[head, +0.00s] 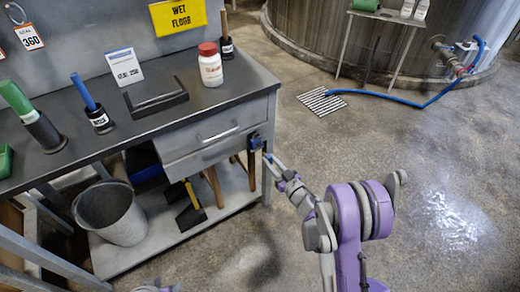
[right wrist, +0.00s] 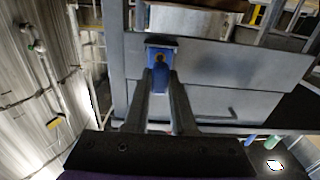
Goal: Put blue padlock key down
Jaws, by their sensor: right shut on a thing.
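The blue padlock (head: 255,142) hangs at the right end of the grey bench, beside the drawers. In the right wrist view the blue padlock (right wrist: 162,46) is straight ahead, with a dark, brassy spot on its face. My right gripper (head: 268,158) is at the padlock, its fingers pointing at it. In the right wrist view my right gripper (right wrist: 160,82) is shut on a small blue piece, the blue padlock key (right wrist: 158,80), which touches or sits in the padlock's front; I cannot tell how deep.
The bench top (head: 110,140) holds a white bottle with a red cap (head: 210,66), a black bracket (head: 155,98) and several holders with handles. A grey bin (head: 110,214) stands on the lower shelf. A blue hose (head: 400,103) lies on the floor behind; floor on the right is clear.

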